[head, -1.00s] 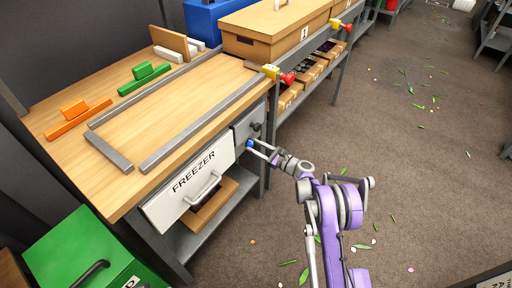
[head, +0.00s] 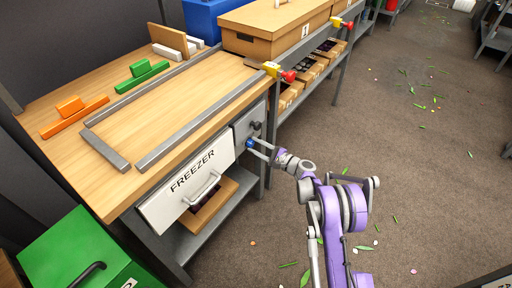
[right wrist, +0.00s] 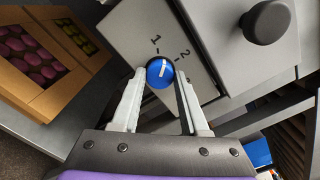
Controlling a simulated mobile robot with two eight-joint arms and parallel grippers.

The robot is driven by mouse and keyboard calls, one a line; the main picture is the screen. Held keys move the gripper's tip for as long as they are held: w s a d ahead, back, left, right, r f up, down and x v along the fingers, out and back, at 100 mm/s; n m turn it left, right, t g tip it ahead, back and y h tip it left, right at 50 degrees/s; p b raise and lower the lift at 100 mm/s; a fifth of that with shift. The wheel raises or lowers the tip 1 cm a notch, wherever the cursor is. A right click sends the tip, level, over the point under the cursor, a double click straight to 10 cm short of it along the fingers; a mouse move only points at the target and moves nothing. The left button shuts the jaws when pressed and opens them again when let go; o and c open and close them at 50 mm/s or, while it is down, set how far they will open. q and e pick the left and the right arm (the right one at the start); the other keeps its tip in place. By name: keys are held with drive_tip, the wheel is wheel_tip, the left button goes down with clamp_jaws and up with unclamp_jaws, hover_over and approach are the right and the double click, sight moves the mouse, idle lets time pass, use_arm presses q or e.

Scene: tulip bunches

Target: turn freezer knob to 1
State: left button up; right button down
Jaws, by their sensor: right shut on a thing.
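The freezer knob is a small blue round knob (right wrist: 160,72) with a white line, on a grey panel marked 1 and 2. The white line slants up and right, roughly towards the 2 mark. In the head view the knob (head: 249,143) sits right of the white FREEZER drawer front (head: 190,190). My right gripper (right wrist: 160,78) is shut on the knob, one finger on each side; it also shows in the head view (head: 257,148). My left gripper is not in view.
The wooden worktop (head: 175,105) is above, and a crate (right wrist: 36,62) of pink and green things shows at left. Open floor lies to the right.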

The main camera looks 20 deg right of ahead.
drive_tip(key=shift+n, duration=2.2)
drive_tip(key=shift+c, duration=2.1)
unclamp_jaws()
drive_tip(key=v, duration=1.1)
drive_tip(key=shift+p, duration=0.4)
